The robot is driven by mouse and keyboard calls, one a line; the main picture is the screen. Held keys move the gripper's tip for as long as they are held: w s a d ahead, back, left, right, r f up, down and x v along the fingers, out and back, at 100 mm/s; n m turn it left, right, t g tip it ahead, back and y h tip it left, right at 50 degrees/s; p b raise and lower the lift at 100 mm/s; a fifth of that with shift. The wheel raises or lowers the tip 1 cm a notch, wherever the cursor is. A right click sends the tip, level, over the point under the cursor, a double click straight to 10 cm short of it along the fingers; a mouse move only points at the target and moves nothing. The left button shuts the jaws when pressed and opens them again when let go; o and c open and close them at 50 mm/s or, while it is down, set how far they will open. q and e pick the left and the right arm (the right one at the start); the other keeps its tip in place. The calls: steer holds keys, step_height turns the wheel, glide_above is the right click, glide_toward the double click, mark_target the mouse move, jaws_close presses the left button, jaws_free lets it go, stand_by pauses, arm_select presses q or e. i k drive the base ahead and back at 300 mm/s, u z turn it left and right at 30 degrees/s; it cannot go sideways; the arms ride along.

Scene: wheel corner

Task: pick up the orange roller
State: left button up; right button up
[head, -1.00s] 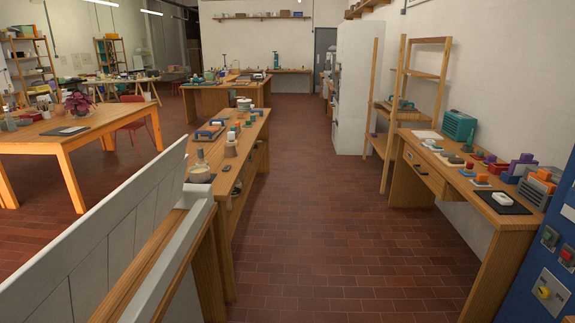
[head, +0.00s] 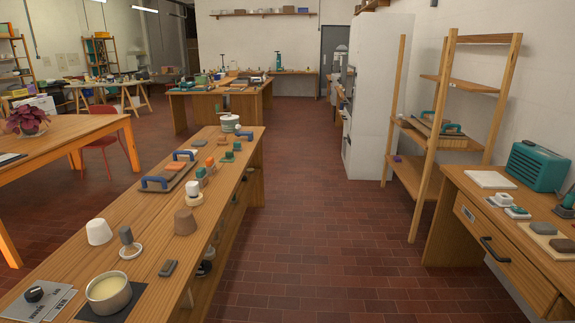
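No thing in the head view can be clearly made out as an orange roller. A small orange object (head: 210,162) stands on the long wooden bench (head: 165,226), among small green pieces. Neither of my grippers is in view.
Blue-handled boards (head: 166,180), a brown cup (head: 185,222), a white cup (head: 98,231) and a pot (head: 108,292) stand on the bench. The tiled aisle (head: 330,235) is clear. A wooden shelf (head: 435,130) and desk (head: 490,235) stand right.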

mark_target(210, 162)
steer(key=i, duration=3.2)
steer(key=u, duration=0.55)
